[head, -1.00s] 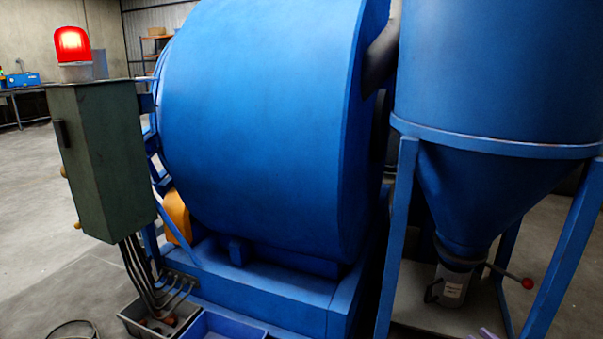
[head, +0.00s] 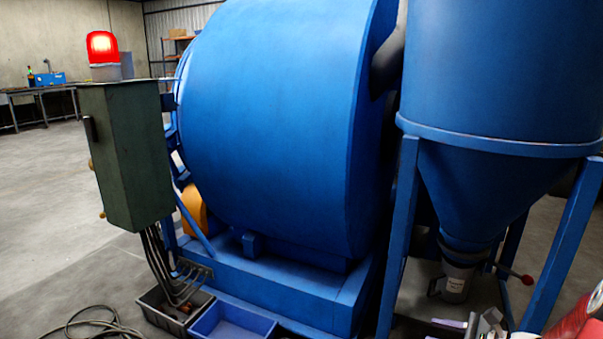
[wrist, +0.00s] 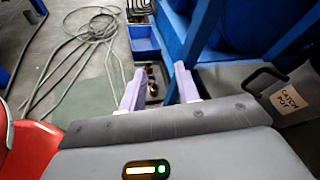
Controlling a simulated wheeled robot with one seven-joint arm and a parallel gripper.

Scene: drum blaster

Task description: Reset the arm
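My gripper (wrist: 158,80) shows in the wrist view as two pale lavender fingers standing apart, with nothing held between them. It also shows at the bottom right edge of the head view (head: 452,324), low in front of the blue hopper's legs. A red and silver part of my arm shows beside it in the head view's corner. Most of my arm is out of view.
A blue drum machine (head: 270,130) fills the middle, with a blue hopper (head: 500,70) at right. A green control box (head: 125,155) carries a lit red beacon (head: 102,47). Bins (head: 230,322) and loose cable (head: 90,325) lie below.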

